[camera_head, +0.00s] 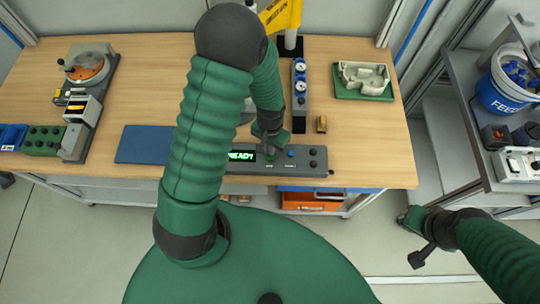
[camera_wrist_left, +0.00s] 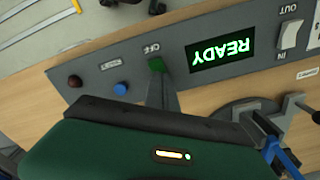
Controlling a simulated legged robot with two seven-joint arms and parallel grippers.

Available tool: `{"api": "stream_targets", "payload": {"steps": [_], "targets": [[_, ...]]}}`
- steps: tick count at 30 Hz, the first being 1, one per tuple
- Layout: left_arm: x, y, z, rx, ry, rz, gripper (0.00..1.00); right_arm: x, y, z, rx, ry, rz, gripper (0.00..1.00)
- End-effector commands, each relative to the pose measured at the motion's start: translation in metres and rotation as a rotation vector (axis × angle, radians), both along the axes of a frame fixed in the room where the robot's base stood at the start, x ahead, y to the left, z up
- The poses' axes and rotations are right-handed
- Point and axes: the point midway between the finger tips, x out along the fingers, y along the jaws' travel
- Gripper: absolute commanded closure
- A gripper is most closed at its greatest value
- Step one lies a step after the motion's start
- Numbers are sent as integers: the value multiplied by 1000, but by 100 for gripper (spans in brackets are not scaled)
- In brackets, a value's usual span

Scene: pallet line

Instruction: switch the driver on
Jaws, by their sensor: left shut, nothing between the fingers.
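A grey control panel (camera_head: 302,158) lies along the table's front edge, with a lit green READY display (camera_head: 241,155). In the left wrist view the READY display (camera_wrist_left: 222,53) is upside down. A green button (camera_wrist_left: 156,64) sits beside it, with a blue button (camera_wrist_left: 120,89) and a dark red button (camera_wrist_left: 75,81) farther left. My left gripper (camera_head: 270,152) is shut and empty over the panel. In the wrist view its fingertips (camera_wrist_left: 159,75) are at the green button; I cannot tell whether they press it. My right gripper (camera_head: 430,228) is off the table, its jaws unclear.
A white IN/OUT rocker switch (camera_wrist_left: 291,34) is beside the display in the wrist view. A blue mat (camera_head: 145,145) lies left of the panel. A gauge block (camera_head: 299,95), a green tray (camera_head: 375,97) and a machine (camera_head: 85,75) stand on the table. A side shelf holds a blue bucket (camera_head: 507,90).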

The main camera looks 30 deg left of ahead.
Motion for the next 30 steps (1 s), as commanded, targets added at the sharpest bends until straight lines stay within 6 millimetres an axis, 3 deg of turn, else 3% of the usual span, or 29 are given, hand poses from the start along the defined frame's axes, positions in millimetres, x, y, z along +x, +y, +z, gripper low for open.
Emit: {"api": "stream_targets", "payload": {"steps": [21, 30], "targets": [[1, 0, 68, 0, -1, 0, 100, 0, 0, 61, 0, 0, 0, 100], [0, 0, 70, 0, -1, 0, 100, 0, 0, 63, 0, 0, 0, 100]]}}
